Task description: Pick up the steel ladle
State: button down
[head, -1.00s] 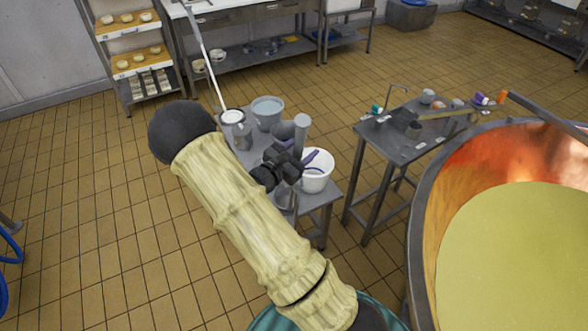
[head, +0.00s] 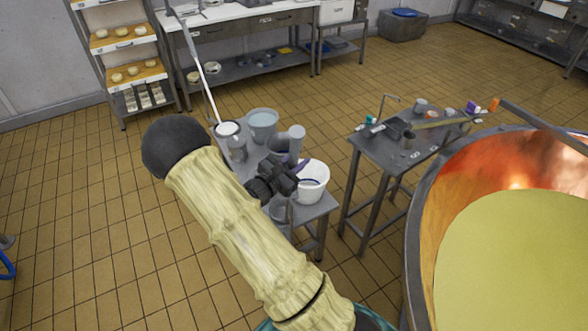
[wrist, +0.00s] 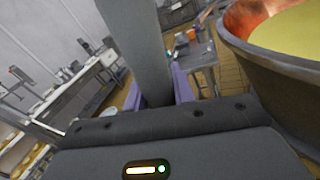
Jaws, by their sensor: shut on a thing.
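My gripper (head: 301,172) is over the low steel table, beside and partly in front of a white bucket (head: 314,190). In the wrist view its purple fingers (wrist: 160,92) are shut on a long grey bar, which I take to be the steel ladle (wrist: 143,45). The bar runs up close past the camera. In the head view a grey upright piece (head: 297,137) rises behind the fingers and seems to be the same thing. The ladle's lower end is hidden, so I cannot tell whether it touches anything.
A grey bucket (head: 264,122) and a steel jug (head: 237,147) stand on the low table's far end. A second steel table (head: 385,150) with small tools is to the right. The large copper vat (head: 425,200) fills the right side. Tiled floor is open on the left.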

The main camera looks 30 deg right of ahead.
notch_tip(320, 180, up, 10)
jog(key=b, duration=0.1)
dwell(0.4)
dwell(0.5)
notch_tip(320, 180, up, 7)
jog(key=p, duration=0.5)
dwell(0.5)
